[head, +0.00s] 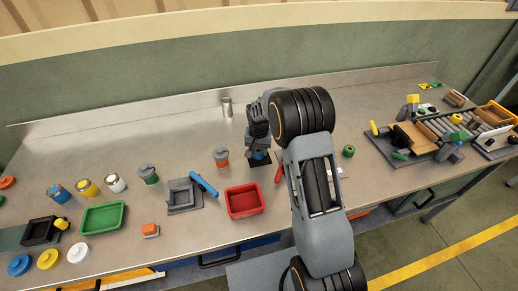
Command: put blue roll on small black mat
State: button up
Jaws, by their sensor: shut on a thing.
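My gripper (257,149) points down near the middle of the table and is shut on the blue roll (259,155). Only a small part of the roll shows below the fingers. The small black mat (262,163) shows as a dark patch directly under the roll. The gripper covers much of both, so I cannot tell whether the roll touches the mat or is just above it.
A red tray (230,203) stands in front, left of my arm. A blue bar (204,185) lies by a grey fixture (168,206). An orange-and-grey jar (221,156) and a metal cup (227,107) stand nearby. A green roll (348,151) and a roller conveyor (450,127) are right.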

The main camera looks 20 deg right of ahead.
aim_at(259, 151)
jog(key=shift+f, duration=0.1)
jog(key=shift+f, duration=0.15)
jog(key=o, duration=0.9)
notch_tip(259, 151, up, 12)
jog(key=b, duration=0.2)
jog(key=s+r+n+t, duration=0.2)
jog(key=s+r, duration=0.6)
jog(key=s, duration=0.3)
jog(key=s+n, duration=0.1)
jog(key=s, duration=0.3)
jog(key=s+f+t, duration=0.1)
jog(key=s, duration=0.4)
jog(key=s+n+t, duration=0.1)
jog(key=s, duration=0.4)
jog(key=shift+f+n, duration=0.25)
jog(key=shift+n, duration=0.05)
